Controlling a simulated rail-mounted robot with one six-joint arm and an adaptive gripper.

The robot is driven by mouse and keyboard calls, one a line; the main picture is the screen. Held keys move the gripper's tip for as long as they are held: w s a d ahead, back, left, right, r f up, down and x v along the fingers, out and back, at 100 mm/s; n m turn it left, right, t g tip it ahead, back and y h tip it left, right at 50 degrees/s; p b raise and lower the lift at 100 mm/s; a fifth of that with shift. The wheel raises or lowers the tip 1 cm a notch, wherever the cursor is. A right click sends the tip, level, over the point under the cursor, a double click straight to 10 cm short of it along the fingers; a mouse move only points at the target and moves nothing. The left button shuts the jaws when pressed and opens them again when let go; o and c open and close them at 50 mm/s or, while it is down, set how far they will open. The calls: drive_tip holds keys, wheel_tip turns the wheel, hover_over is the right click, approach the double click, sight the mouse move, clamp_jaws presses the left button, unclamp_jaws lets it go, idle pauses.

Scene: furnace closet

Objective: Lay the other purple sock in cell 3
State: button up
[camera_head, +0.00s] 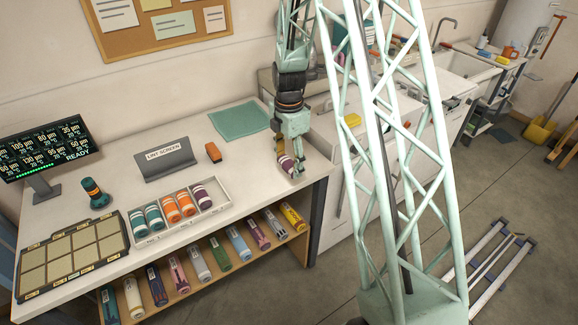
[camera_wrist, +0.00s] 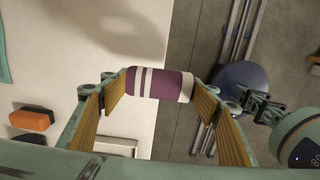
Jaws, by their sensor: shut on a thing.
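My gripper (camera_head: 293,172) is shut on a rolled purple sock (camera_head: 285,163) with white bands, above the right end of the worktop. In the wrist view my gripper (camera_wrist: 160,88) has the purple sock (camera_wrist: 150,84) crosswise between its two ribbed fingers. A white divided tray (camera_head: 224,207) stands on the worktop to the left of the gripper. It holds two teal socks, two orange socks (camera_head: 178,206) and, in its right-hand cell, one purple sock (camera_head: 202,195). Bare tray floor shows beside that purple sock. The cell labels are too small to read surely.
An orange and black object (camera_head: 213,152) and a lint screen sign (camera_head: 166,161) stand behind the tray. A teal cloth (camera_head: 238,121) lies at the back. A dark sectioned panel (camera_head: 70,258) is at the left.

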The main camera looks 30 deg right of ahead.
drive_tip(key=shift+r, duration=0.9)
